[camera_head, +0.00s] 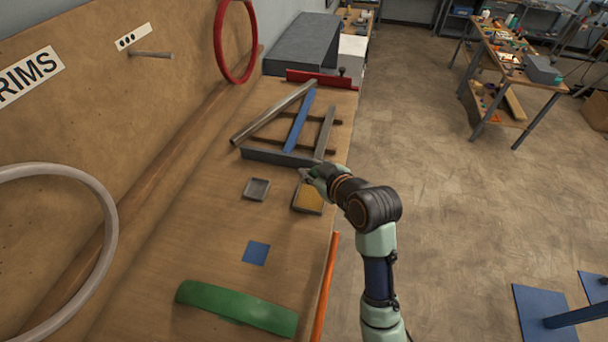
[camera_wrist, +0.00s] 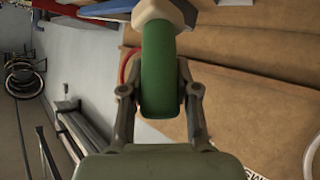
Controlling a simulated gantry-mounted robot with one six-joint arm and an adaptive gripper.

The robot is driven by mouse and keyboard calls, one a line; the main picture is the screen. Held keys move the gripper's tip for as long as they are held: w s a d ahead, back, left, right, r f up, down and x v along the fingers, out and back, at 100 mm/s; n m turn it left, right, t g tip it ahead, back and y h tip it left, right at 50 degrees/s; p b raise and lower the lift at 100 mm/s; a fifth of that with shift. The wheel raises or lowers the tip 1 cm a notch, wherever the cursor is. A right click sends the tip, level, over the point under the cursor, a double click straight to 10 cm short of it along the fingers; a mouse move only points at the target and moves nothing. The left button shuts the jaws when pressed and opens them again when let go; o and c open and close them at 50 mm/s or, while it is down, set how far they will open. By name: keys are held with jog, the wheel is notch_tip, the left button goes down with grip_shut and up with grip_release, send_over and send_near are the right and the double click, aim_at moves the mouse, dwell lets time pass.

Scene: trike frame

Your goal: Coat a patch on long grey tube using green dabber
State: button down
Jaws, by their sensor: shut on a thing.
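My gripper (camera_head: 311,176) is shut on the green dabber, above the far edge of the yellow-filled tray (camera_head: 308,198). In the wrist view the green dabber handle (camera_wrist: 159,70) sits between both fingers, with a pale head (camera_wrist: 164,12) at its far end. In the head view the dabber is small and mostly hidden by the gripper. The long grey tube (camera_head: 272,114) lies slanted on the bench in the tube frame layout, beyond and left of my gripper. Whether the dabber's head carries any coating cannot be told.
A blue tube (camera_head: 300,122), a short grey tube (camera_head: 326,132) and a dark grey tube (camera_head: 282,158) lie near it. A small grey tray (camera_head: 257,189), blue square (camera_head: 256,253), green curved piece (camera_head: 238,308) and orange tube (camera_head: 325,285) are nearer. A red bar (camera_head: 320,78) stands behind.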

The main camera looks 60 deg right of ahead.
jog(key=shift+w, duration=0.1)
jog(key=shift+s+f+b, duration=0.25)
jog(key=shift+f+b, duration=0.3)
jog(key=shift+f, duration=0.05)
notch_tip(320, 180, down, 5)
jog(key=b, duration=0.5)
jog(key=shift+f, duration=0.7)
dwell(1.5)
notch_tip(320, 180, up, 8)
jog(key=p, duration=0.6)
jog(key=shift+f, duration=0.35)
